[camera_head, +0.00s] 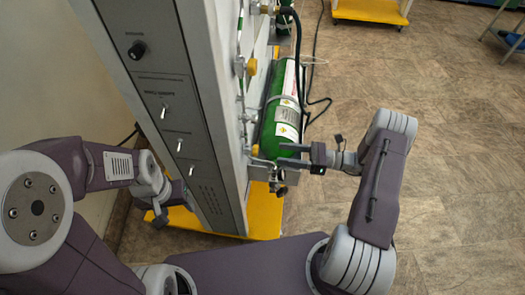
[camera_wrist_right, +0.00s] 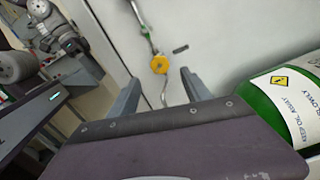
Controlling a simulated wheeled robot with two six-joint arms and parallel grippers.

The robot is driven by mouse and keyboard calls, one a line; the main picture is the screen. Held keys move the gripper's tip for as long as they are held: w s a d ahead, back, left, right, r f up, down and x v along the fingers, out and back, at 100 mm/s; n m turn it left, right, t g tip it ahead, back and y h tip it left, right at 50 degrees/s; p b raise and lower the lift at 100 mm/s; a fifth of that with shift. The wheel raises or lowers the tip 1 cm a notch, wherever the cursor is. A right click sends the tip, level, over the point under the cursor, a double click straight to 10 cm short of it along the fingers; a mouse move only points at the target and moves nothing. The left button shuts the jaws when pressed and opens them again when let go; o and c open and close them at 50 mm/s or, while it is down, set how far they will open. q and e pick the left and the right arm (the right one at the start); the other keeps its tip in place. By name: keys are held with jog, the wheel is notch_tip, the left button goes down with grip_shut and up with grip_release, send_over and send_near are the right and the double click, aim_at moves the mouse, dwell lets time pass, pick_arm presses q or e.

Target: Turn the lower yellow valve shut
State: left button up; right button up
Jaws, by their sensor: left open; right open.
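The trainer's tall grey panel (camera_head: 212,90) stands in the middle of the head view. A small yellow valve (camera_head: 255,150) sits low on its right-hand face; another yellow valve (camera_head: 252,67) is higher up. My right gripper (camera_head: 284,155) is open and empty, its fingers pointing left toward the lower valve. In the right wrist view a yellow valve (camera_wrist_right: 159,64) on a thin metal pipe shows beyond and between the open fingers (camera_wrist_right: 158,84), apart from them. My left gripper (camera_head: 166,203) is open, low at the panel's left side, away from the valves.
A green cylinder (camera_head: 281,100) with white labels stands close beside the panel and my right gripper; it also shows in the right wrist view (camera_wrist_right: 275,100). Black hoses (camera_head: 302,60) run above it. The yellow base (camera_head: 264,210) is below.

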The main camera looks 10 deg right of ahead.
aim_at(255, 151)
jog(key=x, duration=0.8)
jog(key=shift+b, duration=0.35)
grip_shut()
jog(key=shift+m+p, duration=1.8)
jog(key=shift+m, duration=1.6)
jog(key=shift+f, duration=0.1)
